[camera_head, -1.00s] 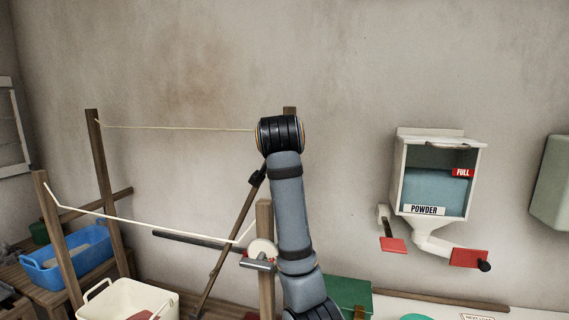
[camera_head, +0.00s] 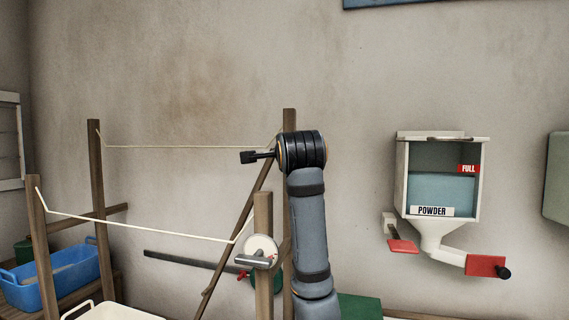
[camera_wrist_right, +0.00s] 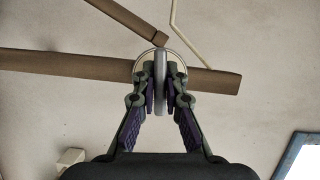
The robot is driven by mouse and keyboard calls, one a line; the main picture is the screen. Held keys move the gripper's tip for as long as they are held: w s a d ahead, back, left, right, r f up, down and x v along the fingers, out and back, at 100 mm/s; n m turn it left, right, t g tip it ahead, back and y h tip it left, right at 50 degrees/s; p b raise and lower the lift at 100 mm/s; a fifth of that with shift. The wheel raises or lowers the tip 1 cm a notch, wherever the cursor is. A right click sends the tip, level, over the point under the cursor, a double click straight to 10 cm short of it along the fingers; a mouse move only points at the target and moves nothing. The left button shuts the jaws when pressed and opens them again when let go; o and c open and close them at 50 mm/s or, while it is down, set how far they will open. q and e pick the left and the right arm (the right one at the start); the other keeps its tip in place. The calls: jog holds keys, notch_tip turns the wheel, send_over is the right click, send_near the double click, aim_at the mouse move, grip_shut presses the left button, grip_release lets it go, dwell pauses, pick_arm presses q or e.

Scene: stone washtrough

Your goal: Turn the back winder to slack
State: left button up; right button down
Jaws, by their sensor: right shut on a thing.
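The back winder (camera_wrist_right: 160,52) shows in the right wrist view as a pale disc on a wooden post (camera_wrist_right: 215,80), with a grey handle edge-on in front of it. My right gripper (camera_wrist_right: 160,88) is shut on this handle, one finger on each side. In the head view my right arm hides the back winder and the gripper. My left gripper is out of view.
The front winder (camera_head: 262,244), a white disc with a grey handle, sits on the nearer post (camera_head: 263,210). The front line (camera_head: 140,227) slopes to it. A powder dispenser (camera_head: 440,180) hangs at right. A blue tub (camera_head: 60,280) stands lower left.

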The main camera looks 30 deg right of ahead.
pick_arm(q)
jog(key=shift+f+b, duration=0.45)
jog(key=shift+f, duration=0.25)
pick_arm(e)
jog(key=shift+f+m, duration=0.1)
jog(key=shift+m, duration=0.4)
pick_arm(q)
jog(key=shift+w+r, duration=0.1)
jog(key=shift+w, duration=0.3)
pick_arm(e)
jog(key=c, duration=1.4)
grip_release()
jog(key=shift+s+a, duration=0.1)
jog(key=shift+s, duration=0.05)
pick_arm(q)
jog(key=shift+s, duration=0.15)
pick_arm(e)
jog(key=v, duration=1.1)
jog(key=shift+s+f, duration=0.15)
jog(key=shift+s, duration=0.15)
